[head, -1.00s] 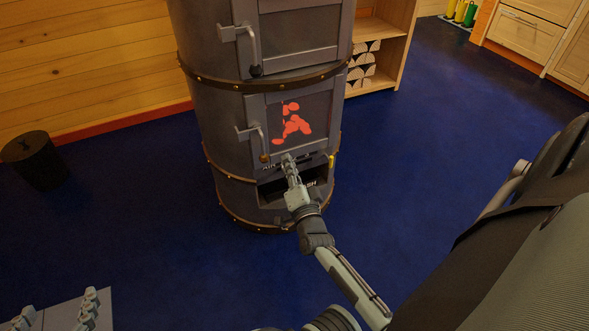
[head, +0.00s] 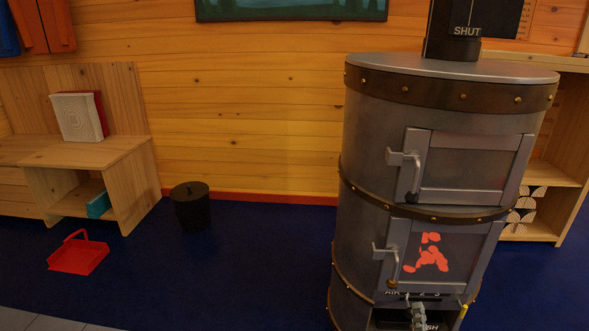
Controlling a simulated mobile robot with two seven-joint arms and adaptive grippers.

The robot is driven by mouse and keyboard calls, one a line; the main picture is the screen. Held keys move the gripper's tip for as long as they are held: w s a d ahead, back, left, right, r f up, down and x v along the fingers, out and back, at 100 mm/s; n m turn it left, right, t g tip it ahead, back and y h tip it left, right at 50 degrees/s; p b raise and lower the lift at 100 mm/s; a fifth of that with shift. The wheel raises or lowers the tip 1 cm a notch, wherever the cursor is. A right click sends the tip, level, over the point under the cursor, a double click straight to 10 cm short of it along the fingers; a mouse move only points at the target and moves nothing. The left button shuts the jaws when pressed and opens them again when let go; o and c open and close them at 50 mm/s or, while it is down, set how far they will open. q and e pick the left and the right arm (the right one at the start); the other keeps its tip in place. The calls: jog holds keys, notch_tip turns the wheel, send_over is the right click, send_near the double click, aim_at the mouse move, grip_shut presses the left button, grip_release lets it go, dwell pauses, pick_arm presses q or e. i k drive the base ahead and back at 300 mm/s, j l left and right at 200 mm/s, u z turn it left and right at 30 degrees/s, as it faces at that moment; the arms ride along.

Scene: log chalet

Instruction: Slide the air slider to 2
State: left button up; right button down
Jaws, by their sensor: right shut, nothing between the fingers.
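The air slider strip, marked AIR with numbers (head: 395,293), is on the grey stove (head: 365,160) at the lower right, below the lower glass door. My right gripper (head: 416,300) is at the bottom edge of the view, in front of the stove just under the numbers. It is shut with nothing held. It hides part of the strip, so the slider's setting and any contact cannot be made out. A small yellow piece (head: 463,311) shows at the strip's right. My left gripper is not in view.
The lower stove door (head: 440,255) shows a red glow and has a handle at its left. A black bin (head: 191,208), a red pan (head: 78,254) and a wooden bench (head: 120,150) stand left. The blue floor between bin and stove is clear.

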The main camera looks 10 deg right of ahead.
aim_at(407, 314)
jog(key=k+j, duration=0.3)
jog(key=k, duration=0.15)
jog(key=k+j, duration=0.25)
jog(key=k, duration=0.2)
